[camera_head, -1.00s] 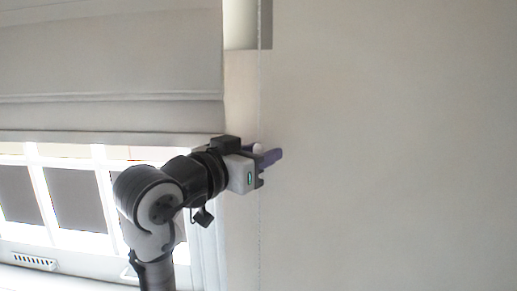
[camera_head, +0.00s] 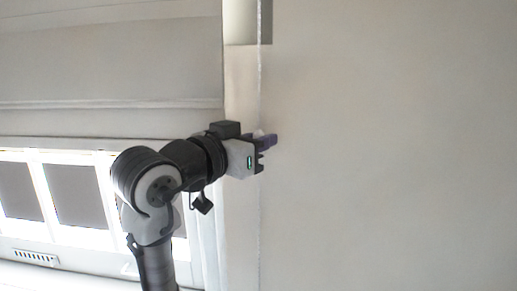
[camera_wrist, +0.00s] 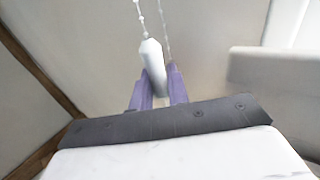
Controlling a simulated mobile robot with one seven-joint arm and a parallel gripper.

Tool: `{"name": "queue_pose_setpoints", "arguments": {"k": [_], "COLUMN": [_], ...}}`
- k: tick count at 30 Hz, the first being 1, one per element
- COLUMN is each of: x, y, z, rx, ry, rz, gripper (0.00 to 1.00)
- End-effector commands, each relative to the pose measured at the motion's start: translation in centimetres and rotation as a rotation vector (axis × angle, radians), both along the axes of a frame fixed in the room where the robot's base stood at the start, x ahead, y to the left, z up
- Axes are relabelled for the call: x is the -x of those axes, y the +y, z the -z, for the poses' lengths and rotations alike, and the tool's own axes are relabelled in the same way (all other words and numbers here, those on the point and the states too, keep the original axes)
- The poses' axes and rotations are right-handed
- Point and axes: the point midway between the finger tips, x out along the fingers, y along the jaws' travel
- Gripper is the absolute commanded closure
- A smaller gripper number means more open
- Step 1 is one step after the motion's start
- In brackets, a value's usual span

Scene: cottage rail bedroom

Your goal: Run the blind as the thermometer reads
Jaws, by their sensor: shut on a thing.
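The pale folded blind (camera_head: 110,75) hangs at upper left in the head view. Its lower edge lies across the upper part of the bright window (camera_head: 70,195). A thin beaded cord (camera_head: 260,90) hangs to its right, in front of the plain wall. My gripper (camera_head: 267,142) is beside the cord, right of the blind's lower edge. In the wrist view, its purple fingers (camera_wrist: 160,90) are shut on a white cord piece (camera_wrist: 152,62). Two beaded strands (camera_wrist: 153,22) rise above the fingers. No thermometer is in view.
The plain wall (camera_head: 400,150) to the right is clear. A pale recess (camera_head: 241,22) shows at the top beside the cord. A slotted vent (camera_head: 36,257) sits low at left. A brown wooden strip (camera_wrist: 40,70) runs along the left in the wrist view.

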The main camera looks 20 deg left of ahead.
Motion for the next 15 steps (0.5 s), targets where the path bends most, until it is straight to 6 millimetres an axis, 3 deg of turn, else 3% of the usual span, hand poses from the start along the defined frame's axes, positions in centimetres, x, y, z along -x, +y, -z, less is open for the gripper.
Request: {"name": "queue_pose_setpoints", "arguments": {"k": [8, 15], "x": [0.1, 0.1], "y": [-0.1, -0.2], "z": [-7.0, -15.1], "rx": [-0.003, -0.001], "ry": [-0.006, -0.006], "rz": [0.0, 0.001], "gripper": [1.0, 1.0]}}
